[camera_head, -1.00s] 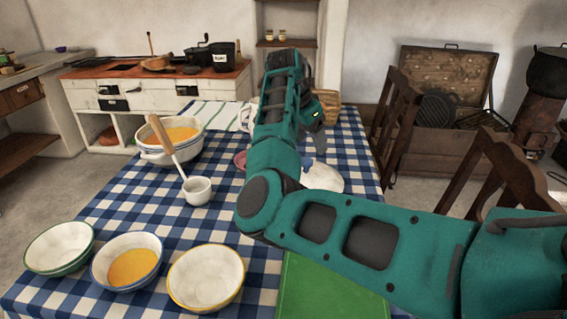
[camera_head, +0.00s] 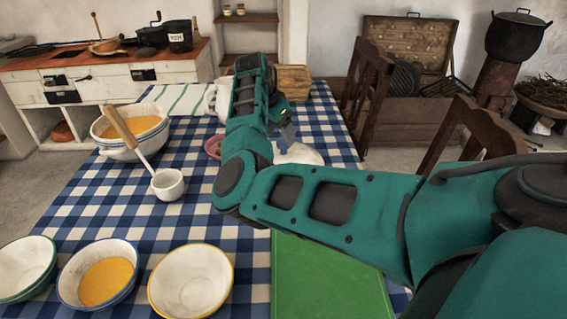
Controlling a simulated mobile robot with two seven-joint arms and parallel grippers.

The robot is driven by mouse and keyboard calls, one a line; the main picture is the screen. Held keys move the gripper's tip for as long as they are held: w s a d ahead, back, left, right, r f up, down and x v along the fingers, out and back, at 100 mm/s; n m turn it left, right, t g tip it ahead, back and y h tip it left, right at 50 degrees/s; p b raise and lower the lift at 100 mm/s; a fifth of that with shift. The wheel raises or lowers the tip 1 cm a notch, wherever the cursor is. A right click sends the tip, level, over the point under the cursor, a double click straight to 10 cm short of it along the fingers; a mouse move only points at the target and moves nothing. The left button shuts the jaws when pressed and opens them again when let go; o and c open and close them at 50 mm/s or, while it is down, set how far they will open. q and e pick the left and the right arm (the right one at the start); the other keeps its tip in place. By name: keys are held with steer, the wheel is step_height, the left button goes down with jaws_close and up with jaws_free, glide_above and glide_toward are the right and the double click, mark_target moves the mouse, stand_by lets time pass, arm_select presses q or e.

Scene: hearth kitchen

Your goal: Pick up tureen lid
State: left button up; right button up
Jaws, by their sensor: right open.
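The tureen lid (camera_head: 303,154) is a white, rounded piece lying on the checked tablecloth, partly hidden behind my right arm. My right gripper (camera_head: 288,134) is open and shows small, just above the lid's far side in the picture; I cannot tell whether it touches the lid. The lid's knob is hidden now. My left gripper is not in view.
Three bowls (camera_head: 190,280) line the near left, beside a green board (camera_head: 325,285). Chairs stand right.

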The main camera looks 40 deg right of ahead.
mark_target(283, 141)
steer(key=x, duration=0.4)
steer(key=shift+s+f+b, duration=0.15)
steer(key=shift+f+b, duration=0.1)
steer(key=shift+b, duration=0.05)
steer(key=shift+c, duration=0.2)
jaws_close()
steer(key=shift+r, duration=0.1)
